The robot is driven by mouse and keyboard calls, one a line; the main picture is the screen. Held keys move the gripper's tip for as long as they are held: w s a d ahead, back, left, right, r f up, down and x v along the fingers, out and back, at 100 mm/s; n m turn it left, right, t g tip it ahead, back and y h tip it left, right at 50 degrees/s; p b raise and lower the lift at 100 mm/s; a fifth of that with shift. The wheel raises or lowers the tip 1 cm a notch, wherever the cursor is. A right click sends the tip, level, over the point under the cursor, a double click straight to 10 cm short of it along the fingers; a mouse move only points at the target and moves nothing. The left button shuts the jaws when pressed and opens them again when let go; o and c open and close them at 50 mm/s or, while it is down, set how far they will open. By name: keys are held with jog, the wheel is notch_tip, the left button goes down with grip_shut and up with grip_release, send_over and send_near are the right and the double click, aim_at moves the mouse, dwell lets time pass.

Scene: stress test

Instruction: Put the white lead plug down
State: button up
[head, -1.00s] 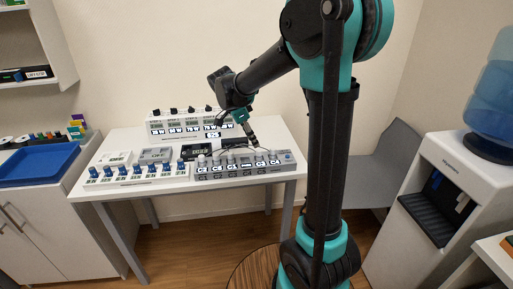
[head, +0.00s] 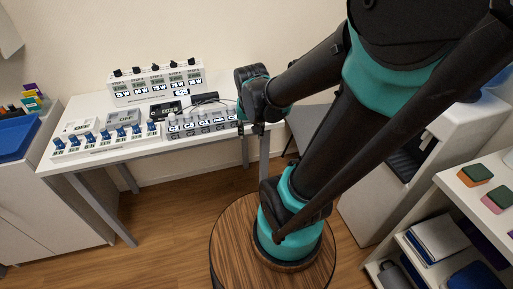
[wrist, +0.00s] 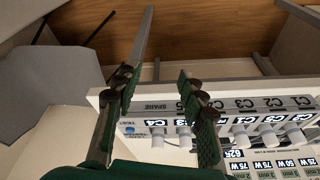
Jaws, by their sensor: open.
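The grey strip (wrist: 250,103) with labelled places C1 to C5 and a "SPARE" place lies just beyond the fingertips. Several white plugs stand along it, including one by the C4 label (wrist: 157,138); I cannot tell which one is the lead plug. In the head view the strip (head: 205,133) is at the table's front right, its right end partly covered by my arm.
The white table (head: 72,108) also holds a row of blue-knobbed switches (head: 105,137), a black display (head: 166,111) and a white box with several black knobs (head: 155,82). Thin leads run behind the strip. A grey chair (wrist: 50,85) stands beside the table. Floor (head: 165,215) is clear in front.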

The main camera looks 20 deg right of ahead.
jog(key=s+f+n+t, duration=0.1)
jog(key=s+f+n, duration=0.2)
jog(key=s, duration=0.2)
jog(key=shift+d+f+n+y, duration=0.3)
jog(key=shift+d+f+y, duration=0.05)
jog(key=shift+y, duration=0.05)
